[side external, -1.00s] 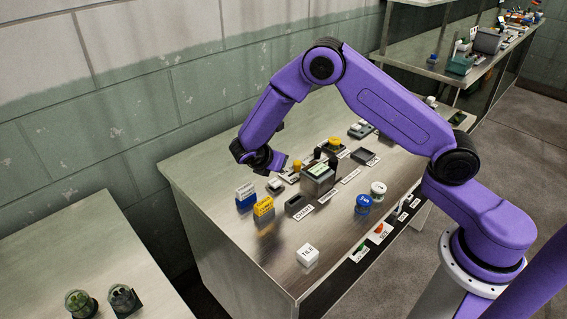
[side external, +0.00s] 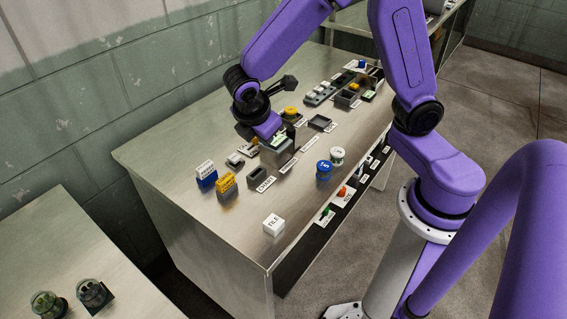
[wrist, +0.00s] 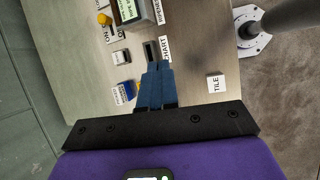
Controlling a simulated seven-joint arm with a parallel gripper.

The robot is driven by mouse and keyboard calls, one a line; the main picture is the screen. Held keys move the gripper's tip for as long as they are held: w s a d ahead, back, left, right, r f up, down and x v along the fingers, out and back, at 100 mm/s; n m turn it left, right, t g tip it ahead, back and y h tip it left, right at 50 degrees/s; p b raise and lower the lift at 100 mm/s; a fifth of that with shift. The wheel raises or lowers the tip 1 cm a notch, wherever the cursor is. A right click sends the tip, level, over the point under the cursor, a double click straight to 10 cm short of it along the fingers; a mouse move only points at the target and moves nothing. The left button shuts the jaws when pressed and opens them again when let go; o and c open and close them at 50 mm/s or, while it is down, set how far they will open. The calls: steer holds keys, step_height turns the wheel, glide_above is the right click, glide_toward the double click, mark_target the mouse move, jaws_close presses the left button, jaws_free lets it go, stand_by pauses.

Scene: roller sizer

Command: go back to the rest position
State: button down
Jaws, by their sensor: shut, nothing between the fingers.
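My gripper shows in the wrist view as two blue fingers (wrist: 155,85) pressed together with nothing between them. They point toward the work table (wrist: 190,50), and their tips appear near the dark tray labelled CHART (wrist: 150,50). In the side view my purple wrist overlaps the back of the grey box with a lit screen (side external: 281,149). The fingertips cannot be made out there. The picture does not show the exact height above the table.
A white TILE block (side external: 273,225) stands near the front edge. A blue-and-white block (side external: 206,174) and a yellow block (side external: 227,185) stand at left. A blue-banded jar (side external: 323,170) and a white-lidded jar (side external: 337,155) stand at right. The table's front left is clear.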

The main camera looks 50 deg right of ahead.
steer(key=s+d+r+m+g+y, duration=0.1)
steer(key=s+r+m+y, duration=0.1)
steer(key=s, duration=0.8)
steer(key=s+d+r+m+y, duration=0.1)
steer(key=s+r+m+y, duration=0.1)
steer(key=s, duration=0.9)
steer(key=shift+s+d+r+g+y, duration=0.25)
steer(key=shift+r+g+y, duration=0.2)
steer(key=shift+y, duration=0.35)
